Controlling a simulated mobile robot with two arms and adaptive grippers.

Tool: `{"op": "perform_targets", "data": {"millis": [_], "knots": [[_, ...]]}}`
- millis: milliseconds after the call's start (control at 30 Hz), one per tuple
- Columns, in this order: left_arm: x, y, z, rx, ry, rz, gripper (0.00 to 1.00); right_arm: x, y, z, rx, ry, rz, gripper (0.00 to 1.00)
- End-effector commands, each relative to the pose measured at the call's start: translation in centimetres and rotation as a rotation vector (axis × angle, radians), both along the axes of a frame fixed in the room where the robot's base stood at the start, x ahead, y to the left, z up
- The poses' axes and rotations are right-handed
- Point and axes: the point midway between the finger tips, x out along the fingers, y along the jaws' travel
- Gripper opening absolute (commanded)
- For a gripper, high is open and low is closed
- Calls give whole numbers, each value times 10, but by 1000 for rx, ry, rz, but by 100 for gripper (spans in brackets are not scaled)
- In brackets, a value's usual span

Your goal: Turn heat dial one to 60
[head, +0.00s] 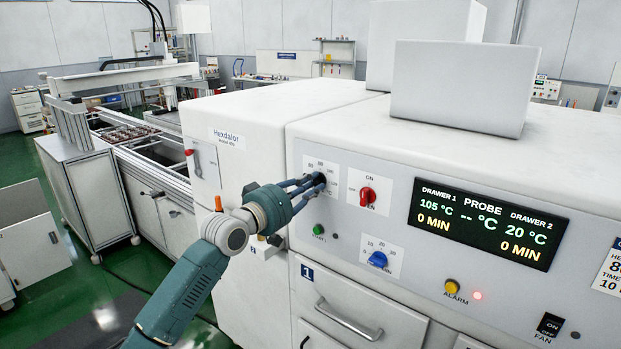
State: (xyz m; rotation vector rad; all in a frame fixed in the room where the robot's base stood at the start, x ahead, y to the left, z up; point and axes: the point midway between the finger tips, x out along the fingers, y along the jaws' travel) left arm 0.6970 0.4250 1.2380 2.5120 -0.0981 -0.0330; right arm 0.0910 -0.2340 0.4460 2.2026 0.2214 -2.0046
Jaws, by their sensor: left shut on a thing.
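My left gripper (309,185) reaches in from the left and is shut at the upper left dial plate (310,166) on the oven's front panel. Its fingers are closed around the heat dial there, which they almost wholly hide, so I cannot read where its pointer stands. Parts of the printed scale show above the fingers. The display (487,224) reads 105 °C and 0 MIN for drawer 1, dashes for the probe, and 20 °C and 0 MIN for drawer 2. My right gripper is not in view.
A red switch (368,195) marked ON sits just right of the gripper. A blue dial (377,259) and a green button (318,230) lie below. Drawer 1's handle (348,319) sticks out lower down. A yellow alarm button (452,286) and black fan switch (550,325) are further right.

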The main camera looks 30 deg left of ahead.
Motion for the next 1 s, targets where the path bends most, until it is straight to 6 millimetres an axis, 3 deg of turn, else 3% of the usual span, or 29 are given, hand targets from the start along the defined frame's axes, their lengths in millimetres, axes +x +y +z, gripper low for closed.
{"op": "perform_targets", "data": {"millis": [33, 300, 867, 900, 1000], "knots": [[0, 2, 7, -30, -7, 3, 0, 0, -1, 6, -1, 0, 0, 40], [0, 2, 7, -128, -1, 2, 0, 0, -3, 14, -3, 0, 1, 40], [0, 2, 7, -158, -1, 2, 0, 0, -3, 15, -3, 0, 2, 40], [0, 2, 7, -157, -1, 2, 22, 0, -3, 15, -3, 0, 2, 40], [0, 2, 6, -156, 1, 2, 38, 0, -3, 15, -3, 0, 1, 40]]}}
